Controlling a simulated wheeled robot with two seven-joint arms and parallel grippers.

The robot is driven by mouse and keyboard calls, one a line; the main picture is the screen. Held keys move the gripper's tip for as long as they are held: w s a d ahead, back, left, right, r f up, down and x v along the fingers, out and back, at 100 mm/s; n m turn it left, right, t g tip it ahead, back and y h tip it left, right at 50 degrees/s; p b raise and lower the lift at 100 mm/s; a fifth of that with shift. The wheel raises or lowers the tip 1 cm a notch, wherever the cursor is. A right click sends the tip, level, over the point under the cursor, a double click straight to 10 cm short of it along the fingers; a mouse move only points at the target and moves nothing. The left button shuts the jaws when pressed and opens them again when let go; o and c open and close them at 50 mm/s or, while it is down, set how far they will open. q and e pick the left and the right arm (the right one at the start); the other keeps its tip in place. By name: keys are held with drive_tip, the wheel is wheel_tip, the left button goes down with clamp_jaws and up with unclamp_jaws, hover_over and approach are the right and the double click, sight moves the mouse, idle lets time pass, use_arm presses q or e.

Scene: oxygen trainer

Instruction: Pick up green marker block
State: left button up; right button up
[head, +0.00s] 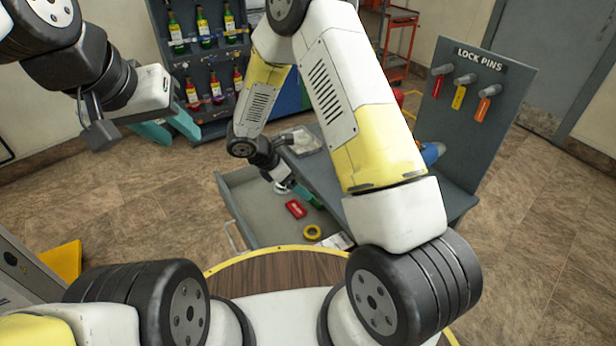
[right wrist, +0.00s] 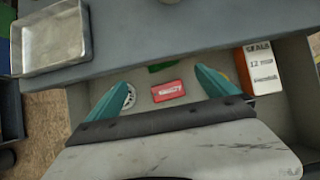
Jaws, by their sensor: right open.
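A green block (right wrist: 162,67), likely the green marker block, is partly hidden by the counter edge in the right wrist view. In the head view a bit of green (head: 317,203) shows beside my right gripper (head: 297,190). My right gripper is over the open grey drawer (head: 258,222). In the right wrist view its teal fingers (right wrist: 162,78) are spread with nothing held. A red block (right wrist: 168,91) lies between the fingers in that view, nearer than the green block. My left gripper (head: 175,132) is raised at the left, its teal fingers apart and empty.
The drawer also holds a yellow ring (head: 312,232) and an orange-and-white box (right wrist: 260,68). A metal tray (right wrist: 52,38) sits on the counter above. The lock pins board (head: 470,100) stands right; a bottle rack (head: 205,60) stands behind.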

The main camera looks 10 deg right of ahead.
approach(315, 199)
drive_tip(key=shift+x, duration=1.1)
drive_tip(key=x, duration=0.5)
drive_tip(key=shift+d+f, duration=0.15)
drive_tip(key=shift+f, duration=0.25)
drive_tip(key=c, duration=1.4)
